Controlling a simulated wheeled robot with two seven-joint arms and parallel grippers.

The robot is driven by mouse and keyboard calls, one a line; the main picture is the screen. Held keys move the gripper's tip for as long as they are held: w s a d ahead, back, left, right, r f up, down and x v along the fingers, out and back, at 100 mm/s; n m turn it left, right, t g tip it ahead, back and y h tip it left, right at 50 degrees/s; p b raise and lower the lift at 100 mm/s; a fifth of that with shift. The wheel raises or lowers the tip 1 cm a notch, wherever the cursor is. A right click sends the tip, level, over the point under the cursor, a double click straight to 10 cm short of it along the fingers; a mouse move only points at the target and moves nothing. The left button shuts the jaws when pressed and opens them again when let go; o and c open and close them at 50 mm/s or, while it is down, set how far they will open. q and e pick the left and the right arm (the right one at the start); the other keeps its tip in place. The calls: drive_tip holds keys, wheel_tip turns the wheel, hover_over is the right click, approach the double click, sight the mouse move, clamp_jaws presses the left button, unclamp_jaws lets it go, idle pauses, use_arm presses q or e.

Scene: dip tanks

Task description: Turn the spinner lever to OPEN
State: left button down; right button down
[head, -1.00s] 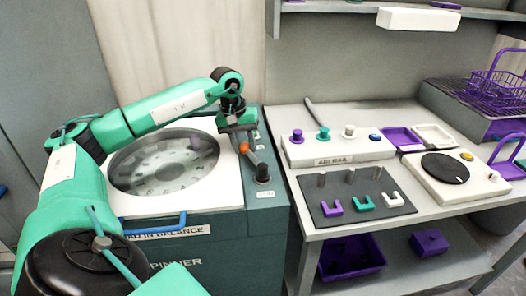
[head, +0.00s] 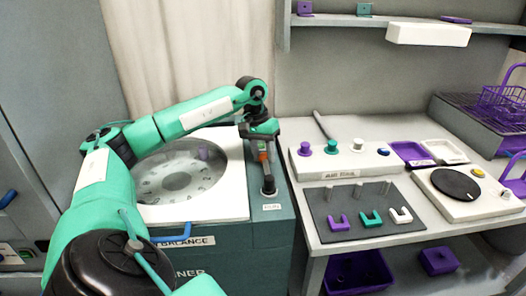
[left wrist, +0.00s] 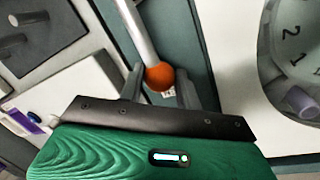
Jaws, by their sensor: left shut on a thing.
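The spinner (head: 215,212) is a teal cabinet with a white top and a round clear lid; part of its drum also shows in the left wrist view (left wrist: 302,55). The spinner lever (head: 268,177) is a grey arm on a dark pivot at the cabinet's right side, with an orange knob at its far end. It points away from me, leaning slightly left. My left gripper (head: 262,150) is shut on the knob. In the left wrist view, the orange knob (left wrist: 159,77) sits between both fingers. A small label by the pivot is too small to read surely. My right gripper is not in view.
A blue handle (head: 175,235) is on the spinner's front. To the right, a bench holds a white box with coloured knobs (head: 345,162), a grey board (head: 365,225) with pegs and U-shaped pieces, and a turntable unit (head: 468,208). A shelf hangs above the bench.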

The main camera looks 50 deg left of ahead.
use_arm(q)
drive_tip(key=c, duration=1)
unclamp_jaws()
drive_tip(key=shift+w, duration=0.1)
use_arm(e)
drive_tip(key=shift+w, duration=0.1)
use_arm(q)
drive_tip(key=shift+r, duration=0.1)
wheel_tip(320, 180, up, 13)
drive_tip(key=a, duration=0.2)
drive_tip(key=shift+s+a+r, duration=0.2)
drive_tip(key=shift+s, duration=0.25)
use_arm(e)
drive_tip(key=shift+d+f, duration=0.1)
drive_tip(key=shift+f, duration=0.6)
